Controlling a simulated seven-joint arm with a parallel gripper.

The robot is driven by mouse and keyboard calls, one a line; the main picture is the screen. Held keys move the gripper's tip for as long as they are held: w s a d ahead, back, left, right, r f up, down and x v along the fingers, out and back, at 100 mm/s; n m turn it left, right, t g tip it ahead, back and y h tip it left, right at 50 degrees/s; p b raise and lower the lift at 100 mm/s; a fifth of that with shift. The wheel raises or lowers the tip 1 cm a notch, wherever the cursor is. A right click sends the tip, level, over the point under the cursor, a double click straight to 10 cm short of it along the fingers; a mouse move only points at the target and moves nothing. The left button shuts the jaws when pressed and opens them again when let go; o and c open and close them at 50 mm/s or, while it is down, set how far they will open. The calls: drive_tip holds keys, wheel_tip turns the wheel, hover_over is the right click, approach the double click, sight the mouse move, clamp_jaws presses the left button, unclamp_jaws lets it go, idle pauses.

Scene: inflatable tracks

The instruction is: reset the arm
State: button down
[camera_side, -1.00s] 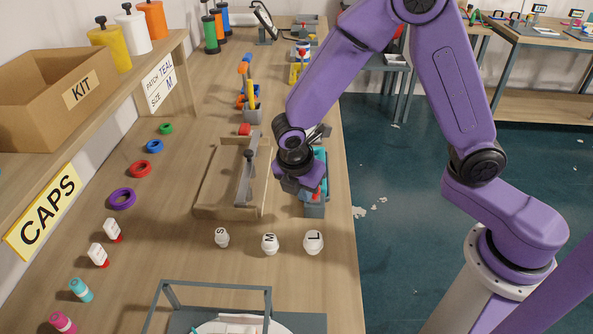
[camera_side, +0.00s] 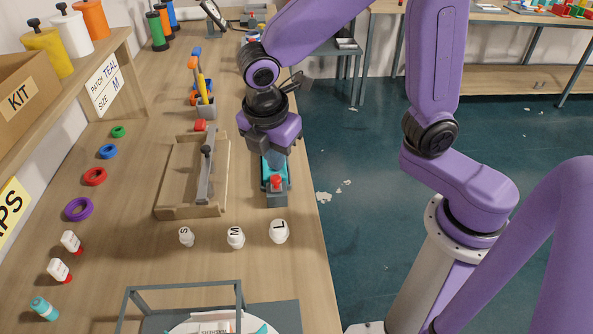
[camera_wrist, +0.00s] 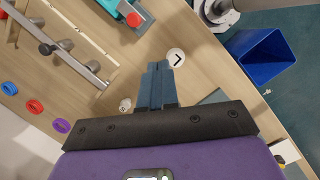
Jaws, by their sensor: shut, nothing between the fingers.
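My gripper (camera_side: 277,158) is empty, its fingers shut together and pointing down, above the teal tool with a red knob (camera_side: 276,182) near the table's right edge. The gripper partly hides the back of that tool. In the wrist view my blue-grey fingers (camera_wrist: 157,85) lie side by side with no object between them. White caps marked S (camera_side: 186,236), M (camera_side: 236,237) and L (camera_side: 279,231) stand on the table in front of the tool. The L cap also shows in the wrist view (camera_wrist: 175,57) just beyond the fingertips.
A wooden jig with a grey bar (camera_side: 205,175) lies left of my gripper. Coloured rings (camera_side: 94,176) and small bottles (camera_side: 59,269) line the left side. A grey frame (camera_side: 182,288) stands at the front. A blue bin (camera_wrist: 265,57) is on the floor.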

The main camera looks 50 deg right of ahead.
drive_tip(key=s+d+m+y, duration=0.1)
drive_tip(key=s+d+m, duration=0.2)
drive_tip(key=s+d, duration=0.2)
drive_tip(key=s+d+m+y, duration=0.1)
drive_tip(key=s+d+m, duration=0.3)
drive_tip(key=s, duration=0.8)
drive_tip(key=shift+s+d+r+g+y, duration=0.15)
drive_tip(key=shift+d+r+g+y, duration=0.2)
drive_tip(key=shift+d, duration=0.45)
